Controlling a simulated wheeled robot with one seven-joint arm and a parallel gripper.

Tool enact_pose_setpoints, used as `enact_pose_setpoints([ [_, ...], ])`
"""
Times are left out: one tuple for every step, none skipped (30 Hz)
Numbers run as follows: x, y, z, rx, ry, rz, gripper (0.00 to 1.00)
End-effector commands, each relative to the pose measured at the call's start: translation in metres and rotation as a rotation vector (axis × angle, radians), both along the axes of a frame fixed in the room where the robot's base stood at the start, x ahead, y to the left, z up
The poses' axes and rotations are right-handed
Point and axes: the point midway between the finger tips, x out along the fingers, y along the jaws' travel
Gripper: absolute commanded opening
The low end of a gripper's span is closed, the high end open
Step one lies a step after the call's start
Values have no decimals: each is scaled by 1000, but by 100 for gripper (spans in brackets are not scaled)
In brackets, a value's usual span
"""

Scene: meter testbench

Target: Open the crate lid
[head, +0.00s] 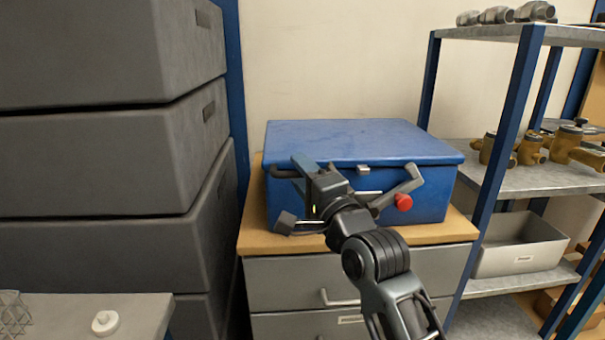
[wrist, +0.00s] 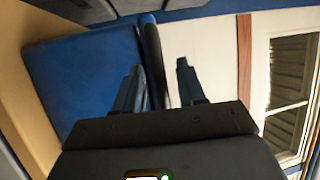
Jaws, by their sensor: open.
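The blue crate (head: 430,200) stands on a wood-topped cabinet, and its blue lid (head: 360,140) is down. A small grey latch piece (head: 362,169) shows at the lid's front edge. A grey lever (head: 404,184) with a red knob (head: 403,202) is at the right of the crate front. My gripper (head: 292,194) is at the left part of the crate front, hiding some of it. Contact cannot be told. The crate's blue side (wrist: 80,80) fills the left.
The wood top (head: 250,225) has a narrow bare rim. Large grey boxes (head: 90,160) stack close on the left. A metal shelf (head: 530,180) with brass fittings and a grey bin (head: 520,245) stands on the right. A pale wall is behind.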

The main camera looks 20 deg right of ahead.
Motion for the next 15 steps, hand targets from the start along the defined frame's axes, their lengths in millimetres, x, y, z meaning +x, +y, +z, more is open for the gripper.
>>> enact_pose_setpoints([
  [1, 0, 0, 0, 0, 0, 40],
  [1, 0, 0, 0, 0, 0, 40],
  [1, 0, 0, 0, 0, 0, 40],
  [1, 0, 0, 0, 0, 0, 40],
  [1, 0, 0, -1, 0, 0, 40],
  [1, 0, 0, -1, 0, 0, 40],
  [1, 0, 0, -1, 0, 0, 40],
  [1, 0, 0, -1, 0, 0, 37],
  [1, 0, 0, -1, 0, 0, 33],
  [1, 0, 0, -1, 0, 0, 31],
  [1, 0, 0, -1, 0, 0, 28],
  [1, 0, 0, -1, 0, 0, 24],
  [1, 0, 0, -1, 0, 0, 21],
  [1, 0, 0, -1, 0, 0, 18],
  [1, 0, 0, -1, 0, 0, 14],
])
